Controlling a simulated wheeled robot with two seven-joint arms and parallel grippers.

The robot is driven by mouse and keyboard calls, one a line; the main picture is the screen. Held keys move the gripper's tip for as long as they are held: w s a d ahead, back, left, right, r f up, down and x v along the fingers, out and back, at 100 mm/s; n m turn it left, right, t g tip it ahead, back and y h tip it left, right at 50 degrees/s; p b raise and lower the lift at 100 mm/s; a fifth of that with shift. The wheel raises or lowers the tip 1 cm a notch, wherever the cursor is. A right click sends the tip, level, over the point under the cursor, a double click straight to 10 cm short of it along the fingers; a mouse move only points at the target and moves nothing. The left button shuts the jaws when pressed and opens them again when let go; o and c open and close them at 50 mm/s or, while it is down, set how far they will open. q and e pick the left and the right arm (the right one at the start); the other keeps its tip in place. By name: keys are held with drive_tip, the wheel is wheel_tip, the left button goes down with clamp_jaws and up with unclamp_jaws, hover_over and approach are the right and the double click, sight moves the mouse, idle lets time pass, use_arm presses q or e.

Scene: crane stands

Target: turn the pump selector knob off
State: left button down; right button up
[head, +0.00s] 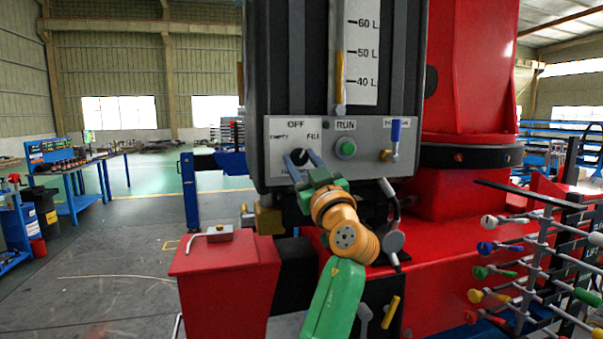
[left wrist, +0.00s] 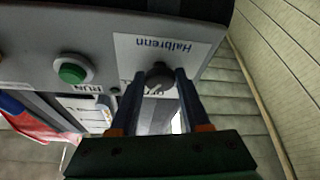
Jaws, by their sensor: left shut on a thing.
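The pump selector knob (head: 299,157) is a small dark round knob on the grey control panel (head: 372,170). The label OFF is above it, EMPTY to its upper left and a partly covered FILL to its upper right. My left gripper (head: 302,158) reaches up to it from below, its two blue fingers on either side of the knob. In the left wrist view the panel appears upside down, and the knob (left wrist: 159,76) sits between the fingertips of my left gripper (left wrist: 158,77), which is shut on it. I cannot tell where the knob's pointer points. My right gripper is out of view.
A green RUN button (head: 345,148) and a small blue-handled lever (head: 395,132) are right of the knob. A level scale (head: 362,50) rises above the panel. A red pedestal (head: 225,285) stands lower left. A rack of coloured-tipped rods (head: 530,262) stands at right.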

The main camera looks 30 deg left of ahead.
use_arm(q)
drive_tip(key=shift+w+r+n+g, duration=0.15)
drive_tip(key=shift+n+g, duration=0.35)
drive_tip(key=shift+n, duration=0.7)
drive_tip(key=shift+d+r+n+g+y+p, duration=0.15)
drive_tip(key=shift+n+g+y+p, duration=0.15)
drive_tip(key=shift+n+g+p, duration=1.3)
drive_tip(key=shift+n+p, duration=0.2)
drive_tip(key=shift+n, duration=1.2)
drive_tip(key=shift+c, duration=2)
unclamp_jaws()
drive_tip(key=shift+w+f, duration=0.1)
drive_tip(key=shift+f, duration=0.1)
